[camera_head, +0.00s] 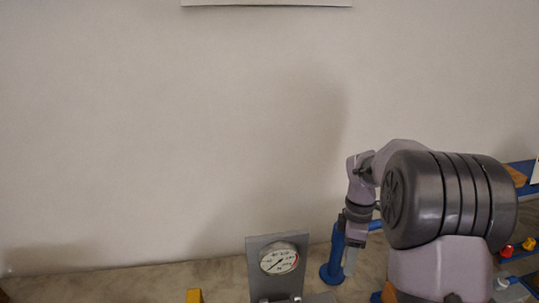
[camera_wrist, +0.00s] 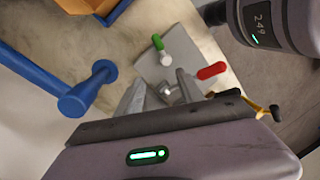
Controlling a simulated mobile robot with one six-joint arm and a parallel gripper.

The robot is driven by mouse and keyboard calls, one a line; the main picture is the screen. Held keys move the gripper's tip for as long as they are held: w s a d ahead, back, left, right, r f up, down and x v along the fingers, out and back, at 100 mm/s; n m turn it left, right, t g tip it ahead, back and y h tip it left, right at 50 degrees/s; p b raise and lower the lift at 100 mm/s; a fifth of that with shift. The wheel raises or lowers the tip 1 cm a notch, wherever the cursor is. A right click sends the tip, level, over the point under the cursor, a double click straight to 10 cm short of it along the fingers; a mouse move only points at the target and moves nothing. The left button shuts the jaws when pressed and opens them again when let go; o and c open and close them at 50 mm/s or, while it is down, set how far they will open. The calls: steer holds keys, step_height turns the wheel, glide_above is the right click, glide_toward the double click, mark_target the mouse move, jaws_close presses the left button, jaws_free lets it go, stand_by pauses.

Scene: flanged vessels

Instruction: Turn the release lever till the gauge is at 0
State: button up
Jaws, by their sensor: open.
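A round white gauge (camera_head: 279,258) is set in an upright grey panel (camera_head: 257,245) at the bottom of the head view. Its figures are too small to read. In the wrist view a grey plate (camera_wrist: 150,68) bears a green-handled lever (camera_wrist: 157,42) and a red-handled lever (camera_wrist: 212,71). Which one is the release lever I cannot tell. My gripper (camera_wrist: 165,88) is open, with its fingers over the plate. A small shiny metal part shows between them. The red handle lies just right of the right finger; I cannot tell whether they touch. The gauge is outside the wrist view.
A blue pipe post (camera_head: 334,262) stands right of the gauge panel, close to my gripper. A blue pipe (camera_wrist: 45,82) also crosses the left of the wrist view. An orange bin (camera_wrist: 80,6) is at its top. A yellow piece (camera_head: 194,296) shows left of the panel.

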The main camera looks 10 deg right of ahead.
steer(key=s+a+r+m+t+b, duration=0.2)
steer(key=s+a+m+t+b, duration=0.1)
steer(key=s+a+m+b, duration=0.55)
steer(key=s+a+f+m+t+b, duration=0.2)
steer(key=s+a+m+b, duration=0.1)
steer(key=s, duration=0.3)
steer(key=s+a+f+m+t+y+b, duration=0.1)
steer(key=s+a+f+m+t+b, duration=0.1)
steer(key=s+a+m, duration=0.3)
steer(key=shift+s+a+f+m+t+b, duration=0.4)
steer(key=shift+s+a+b, duration=0.25)
steer(key=shift+s+a, duration=0.25)
steer(key=shift+d, duration=0.1)
